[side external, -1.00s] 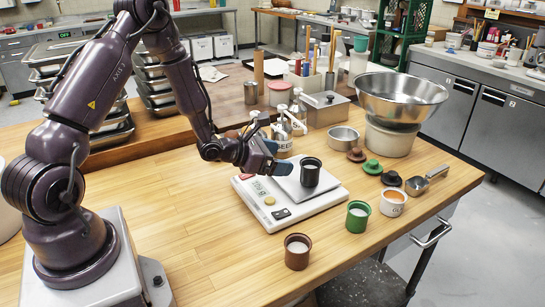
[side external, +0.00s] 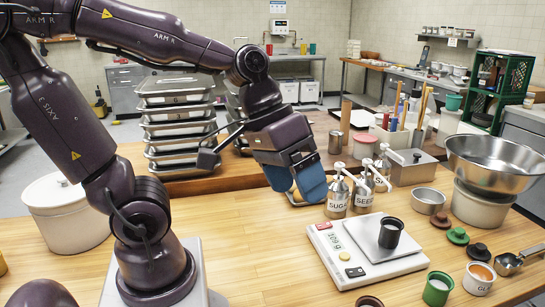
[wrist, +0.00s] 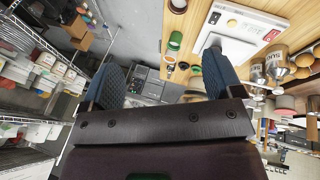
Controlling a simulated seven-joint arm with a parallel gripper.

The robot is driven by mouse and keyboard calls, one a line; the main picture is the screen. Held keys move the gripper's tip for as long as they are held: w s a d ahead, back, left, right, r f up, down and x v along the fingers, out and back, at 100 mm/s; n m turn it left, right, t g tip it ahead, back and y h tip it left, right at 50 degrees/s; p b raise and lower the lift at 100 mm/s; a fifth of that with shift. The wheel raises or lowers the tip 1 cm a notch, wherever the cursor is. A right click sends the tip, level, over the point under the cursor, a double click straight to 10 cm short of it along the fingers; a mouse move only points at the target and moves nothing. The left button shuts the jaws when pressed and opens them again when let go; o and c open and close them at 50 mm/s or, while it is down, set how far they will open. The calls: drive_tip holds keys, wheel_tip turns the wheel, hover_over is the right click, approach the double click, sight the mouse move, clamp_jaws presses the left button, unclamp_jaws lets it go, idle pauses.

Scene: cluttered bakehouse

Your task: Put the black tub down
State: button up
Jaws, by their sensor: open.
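The black tub (side external: 390,235) stands upright on the metal pan of the white kitchen scale (side external: 370,266); something pale shows inside it. My gripper (side external: 297,185) is up and to the left of the scale in the side view, clear of the tub. Its blue fingers are apart with nothing held between them. In the wrist view my open gripper (wrist: 160,85) has one finger at each side. The scale (wrist: 236,24) shows there at the top right, beyond the right finger.
A green tub (side external: 437,289), a white tub (side external: 479,278) with orange contents and several lids stand right of the scale. Labelled pump dispensers (side external: 337,198) stand behind it, near my gripper. A large metal bowl (side external: 494,163) is at the right. The wood left of the scale is clear.

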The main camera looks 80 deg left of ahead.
drive_tip(key=s+a+r+m+y, duration=0.1)
drive_tip(key=s+a+r+m+t+y, duration=0.1)
drive_tip(key=a+m+y, duration=0.1)
drive_tip(key=shift+s+a+r+t, duration=0.2)
drive_tip(key=shift+s+t, duration=0.05)
drive_tip(key=shift+t, duration=0.05)
drive_tip(key=shift+o, duration=0.4)
idle(2.6)
